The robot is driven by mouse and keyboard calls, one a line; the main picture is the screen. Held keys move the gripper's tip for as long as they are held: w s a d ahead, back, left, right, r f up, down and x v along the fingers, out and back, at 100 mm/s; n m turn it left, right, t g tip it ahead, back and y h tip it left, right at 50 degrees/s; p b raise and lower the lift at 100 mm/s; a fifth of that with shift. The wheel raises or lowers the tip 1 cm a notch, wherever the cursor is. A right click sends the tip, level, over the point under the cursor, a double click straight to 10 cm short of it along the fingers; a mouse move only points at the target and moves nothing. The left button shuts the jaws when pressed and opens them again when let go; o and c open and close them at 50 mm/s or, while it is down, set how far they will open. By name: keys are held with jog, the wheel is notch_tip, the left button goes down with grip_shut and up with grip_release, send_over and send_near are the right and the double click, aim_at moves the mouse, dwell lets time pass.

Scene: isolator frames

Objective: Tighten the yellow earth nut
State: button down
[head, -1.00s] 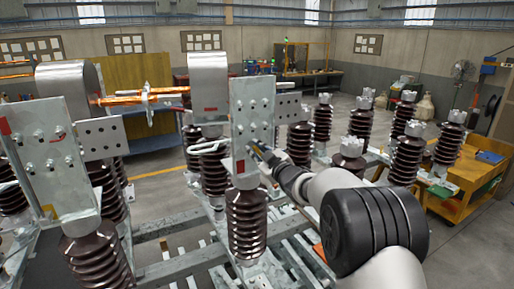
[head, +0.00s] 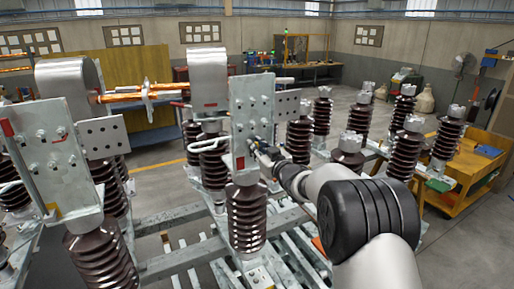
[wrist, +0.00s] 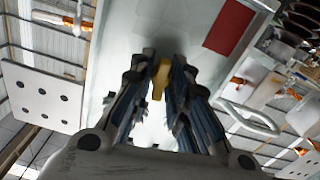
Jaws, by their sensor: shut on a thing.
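The yellow earth nut (wrist: 158,78) shows between my fingers in the wrist view, in front of a pale metal plate (wrist: 124,30). My gripper (wrist: 160,84) is shut on the nut, with one blue-and-dark finger on each side of it. In the head view my gripper (head: 255,147) reaches from the right to the lower part of the upright galvanised plate (head: 252,100), which stands on a brown ribbed insulator (head: 246,222). The nut is too small to make out there, beside my gripper.
A perforated plate (wrist: 42,92) and a pale looped bar (wrist: 247,118) flank my gripper in the wrist view. In the head view, another upright plate (head: 45,150) stands at left. Several insulators and a yellow cart (head: 455,195) stand at right.

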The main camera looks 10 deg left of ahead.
jog(key=c, duration=1.5)
grip_release()
jog(key=shift+c, duration=0.2)
jog(key=shift+s, duration=0.1)
jog(key=v, duration=1.2)
